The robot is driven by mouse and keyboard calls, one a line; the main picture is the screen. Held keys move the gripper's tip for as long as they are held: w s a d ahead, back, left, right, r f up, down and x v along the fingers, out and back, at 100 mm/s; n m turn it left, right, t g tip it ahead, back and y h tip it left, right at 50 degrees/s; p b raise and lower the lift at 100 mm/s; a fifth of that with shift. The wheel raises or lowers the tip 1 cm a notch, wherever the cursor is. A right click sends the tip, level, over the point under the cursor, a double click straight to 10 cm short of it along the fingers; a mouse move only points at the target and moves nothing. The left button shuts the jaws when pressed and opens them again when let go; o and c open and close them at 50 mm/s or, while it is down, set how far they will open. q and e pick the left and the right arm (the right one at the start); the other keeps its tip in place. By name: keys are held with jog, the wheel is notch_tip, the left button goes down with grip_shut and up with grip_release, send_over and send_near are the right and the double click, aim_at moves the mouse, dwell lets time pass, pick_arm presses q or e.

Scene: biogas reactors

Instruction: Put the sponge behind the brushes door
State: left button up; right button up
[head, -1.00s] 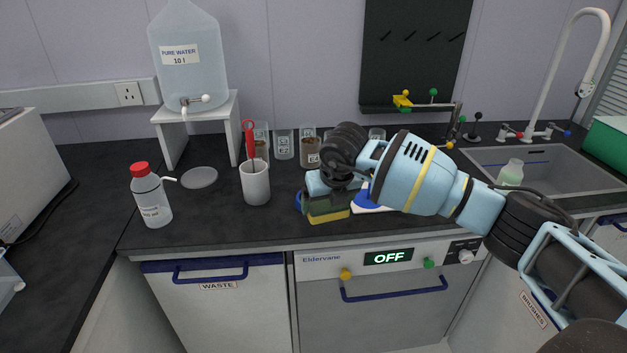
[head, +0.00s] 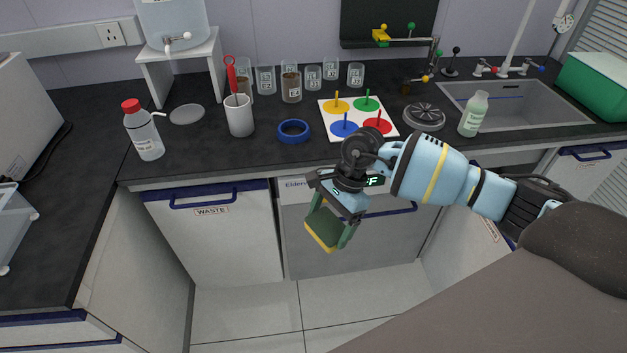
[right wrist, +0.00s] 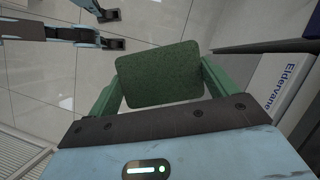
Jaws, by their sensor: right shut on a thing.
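The sponge (head: 322,228), dark green with a yellow side, is in my right gripper (head: 329,226). The gripper is shut on it and holds it in the air in front of the counter, below the worktop edge. In the right wrist view the sponge's green face (right wrist: 158,75) sits between the two green fingers. The brushes door (head: 462,238) is on the right-hand cabinet run, partly covered by my right arm; its label is mostly hidden, and I cannot tell if the door is fully shut. The sponge is left of it and apart from it. My left gripper is not in view.
The waste door (head: 215,240) and the Eldervane appliance (head: 300,235) front the counter. On top stand a blue ring (head: 293,131), a white board with coloured discs (head: 358,106), a cup (head: 239,116) and a green-labelled bottle (head: 473,115). The floor (head: 270,315) ahead is clear.

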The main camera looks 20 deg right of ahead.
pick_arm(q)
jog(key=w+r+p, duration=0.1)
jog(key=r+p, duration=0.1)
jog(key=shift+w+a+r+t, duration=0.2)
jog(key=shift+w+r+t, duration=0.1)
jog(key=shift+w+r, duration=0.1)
pick_arm(e)
jog(key=s+a+f+n+g+h, duration=0.1)
jog(key=s+n+g+h, duration=0.2)
jog(key=s+n, duration=1)
jog(key=n+h, duration=0.1)
jog(key=n, duration=0.1)
jog(key=shift+s+a+n+g, duration=0.2)
jog(key=shift+s+n+g, duration=0.1)
jog(key=shift+s+n, duration=0.1)
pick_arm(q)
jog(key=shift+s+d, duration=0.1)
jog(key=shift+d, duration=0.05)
pick_arm(e)
jog(key=shift+d+f, duration=0.1)
